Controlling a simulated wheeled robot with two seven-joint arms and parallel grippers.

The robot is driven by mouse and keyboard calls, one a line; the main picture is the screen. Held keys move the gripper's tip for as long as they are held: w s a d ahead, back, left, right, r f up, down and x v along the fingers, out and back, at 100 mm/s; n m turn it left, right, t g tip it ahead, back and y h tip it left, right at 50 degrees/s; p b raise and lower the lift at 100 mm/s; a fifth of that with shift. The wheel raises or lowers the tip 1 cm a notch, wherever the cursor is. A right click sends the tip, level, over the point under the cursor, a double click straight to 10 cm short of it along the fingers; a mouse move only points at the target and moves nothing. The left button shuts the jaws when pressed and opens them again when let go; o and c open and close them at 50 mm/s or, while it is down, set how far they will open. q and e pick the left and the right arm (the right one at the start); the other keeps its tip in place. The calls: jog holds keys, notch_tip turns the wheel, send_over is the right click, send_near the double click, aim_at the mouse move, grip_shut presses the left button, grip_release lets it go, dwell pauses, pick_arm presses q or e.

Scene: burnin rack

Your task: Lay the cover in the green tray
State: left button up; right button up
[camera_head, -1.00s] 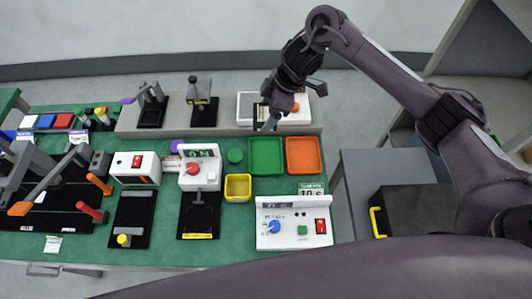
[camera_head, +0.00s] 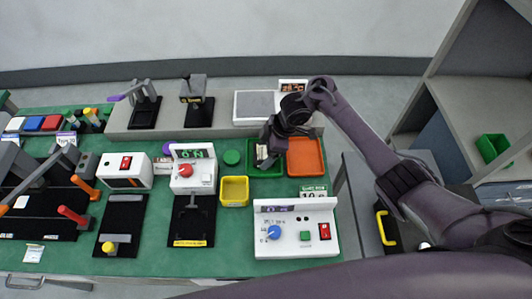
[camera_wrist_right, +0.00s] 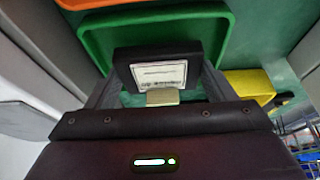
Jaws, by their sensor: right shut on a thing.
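The cover (camera_wrist_right: 157,52) is a small black block with a white printed label, and my right gripper (camera_wrist_right: 160,92) is shut on it in the right wrist view. In the head view my right gripper (camera_head: 268,152) is over the green tray (camera_head: 262,174), and its hand hides part of the tray. In the right wrist view the cover overlaps the near side of the green tray (camera_wrist_right: 98,45). I cannot tell whether the cover touches the tray floor. My left gripper is not in view.
An orange tray (camera_head: 306,157) is right of the green tray. A white control box (camera_head: 296,228) stands in front. A grey raised shelf (camera_head: 224,125) runs behind.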

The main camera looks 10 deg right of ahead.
jog(key=shift+f, duration=0.6)
jog(key=shift+f, duration=0.2)
jog(key=o, duration=0.7)
jog(key=shift+o, duration=0.2)
jog(key=shift+r, duration=0.1)
